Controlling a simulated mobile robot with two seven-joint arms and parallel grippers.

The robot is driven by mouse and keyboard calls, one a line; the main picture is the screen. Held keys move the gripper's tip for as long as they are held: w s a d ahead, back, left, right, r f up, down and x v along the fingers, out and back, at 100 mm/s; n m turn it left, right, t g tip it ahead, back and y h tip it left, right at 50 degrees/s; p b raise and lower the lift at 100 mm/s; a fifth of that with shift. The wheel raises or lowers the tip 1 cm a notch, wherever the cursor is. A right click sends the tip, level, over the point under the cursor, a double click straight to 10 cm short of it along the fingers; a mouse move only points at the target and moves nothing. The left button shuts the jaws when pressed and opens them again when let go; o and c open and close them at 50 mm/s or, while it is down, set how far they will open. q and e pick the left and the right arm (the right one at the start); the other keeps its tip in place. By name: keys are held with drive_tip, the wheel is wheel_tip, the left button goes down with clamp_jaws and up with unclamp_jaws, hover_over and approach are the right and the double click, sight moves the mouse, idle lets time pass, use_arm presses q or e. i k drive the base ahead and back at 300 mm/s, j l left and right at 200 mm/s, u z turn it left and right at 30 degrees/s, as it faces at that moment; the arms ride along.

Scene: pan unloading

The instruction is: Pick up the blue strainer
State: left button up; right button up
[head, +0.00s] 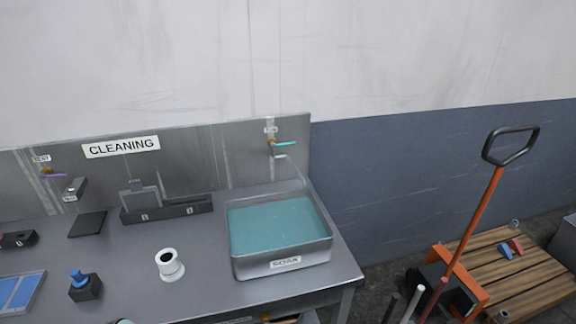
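I cannot make out a blue strainer for certain. A small blue piece (78,274) stands in a black block (87,291) at the front left of the metal table (205,290); it is too small to tell what it is. A flat blue-panelled tray (20,291) lies at the left edge of the picture, partly cut off. Neither of my grippers shows in the head view.
A metal basin (283,268) labelled SOAK holds teal liquid under a tap (283,145). A white hollow cylinder (170,268) stands left of it. A dark rack (168,210) stands near the back panel. An orange-handled pallet truck (475,225) stands by the wooden pallet (535,280).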

sight(80, 282)
drive_tip(key=u, duration=1.75)
drive_tip(key=i+j, duration=0.15)
drive_tip(key=j, duration=0.25)
drive_tip(key=z, duration=0.05)
